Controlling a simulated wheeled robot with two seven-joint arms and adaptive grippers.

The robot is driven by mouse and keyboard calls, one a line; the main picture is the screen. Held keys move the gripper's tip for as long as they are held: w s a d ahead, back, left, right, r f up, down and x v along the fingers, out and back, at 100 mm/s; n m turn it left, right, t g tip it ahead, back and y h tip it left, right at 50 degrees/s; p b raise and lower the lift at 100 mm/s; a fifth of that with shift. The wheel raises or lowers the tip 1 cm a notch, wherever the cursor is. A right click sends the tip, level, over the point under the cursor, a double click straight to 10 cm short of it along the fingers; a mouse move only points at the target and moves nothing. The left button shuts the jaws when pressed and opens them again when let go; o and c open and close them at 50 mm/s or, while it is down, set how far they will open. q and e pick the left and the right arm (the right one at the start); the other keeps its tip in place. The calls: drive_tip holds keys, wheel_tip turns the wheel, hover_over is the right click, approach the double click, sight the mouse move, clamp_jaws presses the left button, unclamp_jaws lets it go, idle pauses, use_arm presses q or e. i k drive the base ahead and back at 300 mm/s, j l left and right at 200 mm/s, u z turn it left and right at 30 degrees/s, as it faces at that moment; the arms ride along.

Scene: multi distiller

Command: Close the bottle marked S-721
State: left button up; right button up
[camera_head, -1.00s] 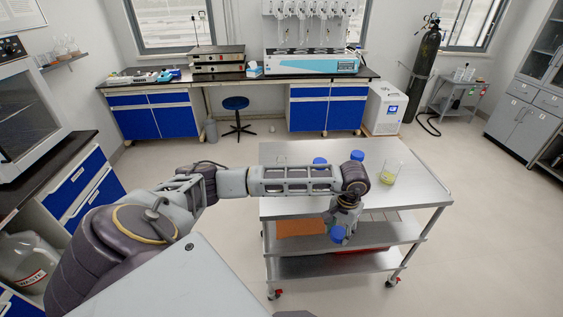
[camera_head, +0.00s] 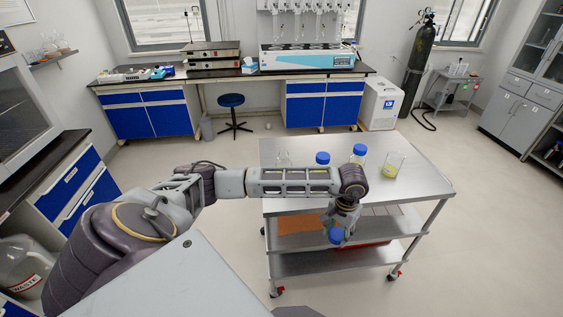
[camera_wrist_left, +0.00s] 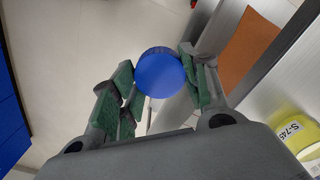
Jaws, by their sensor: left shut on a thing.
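My left gripper (camera_head: 339,228) is shut on a blue cap (camera_head: 337,236), in front of the cart's near edge. In the left wrist view the round blue cap (camera_wrist_left: 160,74) sits between the green finger pads. Two blue-capped bottles stand on the cart top, one left (camera_head: 322,159) and one right (camera_head: 358,151), partly hidden by my arm. An open beaker with yellow liquid (camera_head: 392,166) stands to their right, and a clear glass vessel (camera_head: 283,158) to their left. A yellow vessel in the wrist view (camera_wrist_left: 295,134) reads S-745. I see no S-721 label. My right gripper is not in view.
The steel cart (camera_head: 425,178) has lower shelves, with an orange-brown board (camera_head: 298,224) on the middle one. The cart top is clear right of the beaker. Open floor lies around the cart. A bench with a blue-fronted apparatus (camera_head: 308,60) stands at the back.

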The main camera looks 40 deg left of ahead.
sight(283, 160)
drive_tip(key=k+j+z, duration=0.1)
drive_tip(key=j, duration=0.35)
drive_tip(key=k+j+z, duration=0.15)
drive_tip(key=k+j, duration=0.15)
drive_tip(key=k+j+z, duration=0.1)
drive_tip(key=j, duration=0.4)
drive_tip(key=k+j+z, duration=0.15)
drive_tip(key=j, duration=0.25)
drive_tip(key=k+j+z, duration=0.1)
drive_tip(key=k+j, duration=0.15)
drive_tip(key=j, duration=0.2)
drive_tip(key=j+z, duration=0.4)
drive_tip(key=j, duration=1.25)
drive_tip(key=k+j+z, duration=0.1)
drive_tip(key=j, duration=0.3)
drive_tip(key=j+z, duration=0.1)
drive_tip(key=j, duration=0.3)
drive_tip(key=k+j+z, duration=0.1)
drive_tip(key=j, duration=0.25)
drive_tip(key=k, duration=0.1)
